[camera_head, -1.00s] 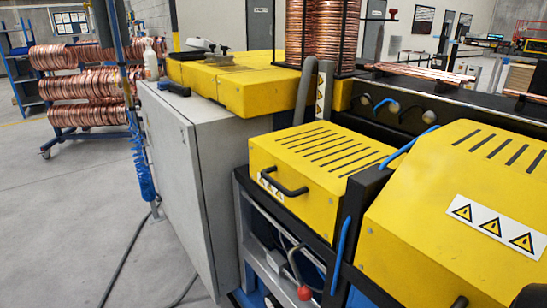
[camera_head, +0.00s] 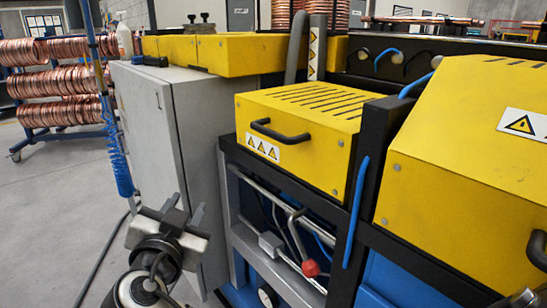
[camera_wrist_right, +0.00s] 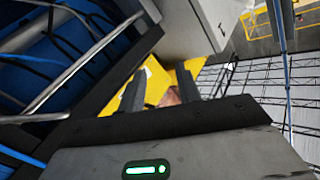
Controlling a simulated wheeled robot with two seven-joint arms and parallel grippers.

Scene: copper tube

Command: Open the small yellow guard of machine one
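The small yellow guard (camera_head: 300,120) is a slotted box cover with a black handle (camera_head: 280,131) and warning labels on its front. It sits closed on the black machine frame, in the middle of the head view. My right gripper (camera_head: 185,212) is at the lower left of the head view, in front of the grey cabinet, below and left of the handle and apart from it. In the right wrist view its two dark fingers (camera_wrist_right: 163,88) stand apart with nothing held between them. Yellow surfaces (camera_wrist_right: 157,80) show beyond them. My left gripper is not in view.
A larger yellow guard (camera_head: 470,165) stands to the right, past a black post with a blue hose (camera_head: 356,212). A red-knobbed lever (camera_head: 310,268) and metal bars lie below the small guard. The grey cabinet (camera_head: 160,130) is to the left. Open floor lies further left.

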